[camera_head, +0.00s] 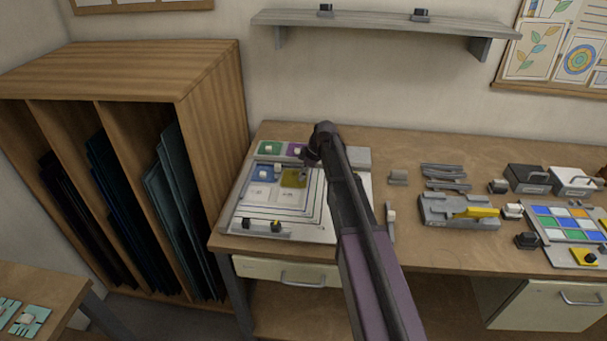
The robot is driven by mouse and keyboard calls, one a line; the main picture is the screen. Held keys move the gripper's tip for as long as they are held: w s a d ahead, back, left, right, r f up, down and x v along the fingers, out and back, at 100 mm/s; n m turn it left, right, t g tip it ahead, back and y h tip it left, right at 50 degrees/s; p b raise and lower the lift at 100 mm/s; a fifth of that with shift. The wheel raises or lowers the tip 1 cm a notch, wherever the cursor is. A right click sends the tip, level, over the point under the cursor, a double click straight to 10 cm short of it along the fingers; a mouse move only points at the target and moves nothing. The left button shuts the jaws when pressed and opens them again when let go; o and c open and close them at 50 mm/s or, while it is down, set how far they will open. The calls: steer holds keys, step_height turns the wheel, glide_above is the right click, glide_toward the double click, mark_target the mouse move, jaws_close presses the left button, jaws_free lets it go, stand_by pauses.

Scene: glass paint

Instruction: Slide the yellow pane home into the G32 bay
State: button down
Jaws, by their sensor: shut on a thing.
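The yellow pane (292,180) is a small olive-yellow square at the right of the stepped grey frame (322,215) on the bench. It sits beside the blue pane (264,174) and below the purple pane (294,150). My gripper (306,170) is over its upper right part, shut on the yellow pane, with the fingers mostly hidden by my arm. Two pale bays (260,192) with small markings lie in front of the coloured panes. The markings are too small to read, so I cannot tell which bay is G32, or whether the yellow pane is fully seated.
A green pane (269,147) is at the frame's back left. Two dark knobs (261,224) stand at its front. To the right are a grey fixture with a yellow part (476,212), a colour palette (562,222) and two dark-and-white boxes (528,177). A wooden rack (205,85) stands left.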

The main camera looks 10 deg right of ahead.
steer(key=shift+w+a, duration=0.35)
steer(key=shift+w, duration=0.3)
steer(key=shift+w+a, duration=0.3)
steer(key=shift+w, duration=0.3)
stand_by(2.2)
steer(key=shift+c, duration=2)
jaws_free()
steer(key=shift+r, duration=0.15)
steer(key=shift+r+p, duration=3.35)
steer(key=shift+p, duration=0.15)
steer(key=shift+s, duration=0.1)
steer(key=s+m, duration=0.2)
steer(key=s, duration=0.2)
steer(key=s+m+h, duration=0.1)
steer(key=s+m, duration=0.1)
steer(key=s, duration=0.3)
steer(key=s+f+m+h, duration=0.1)
steer(key=s+m, duration=0.1)
steer(key=s, duration=0.3)
steer(key=shift+s+g, duration=0.25)
steer(key=shift+g, duration=0.05)
steer(key=s+d+m+h, duration=0.1)
steer(key=s+m, duration=0.7)
steer(key=s, duration=0.9)
steer(key=shift+d+f+g+h, duration=0.25)
steer(key=shift+g+h, duration=0.15)
steer(key=shift+h, duration=0.3)
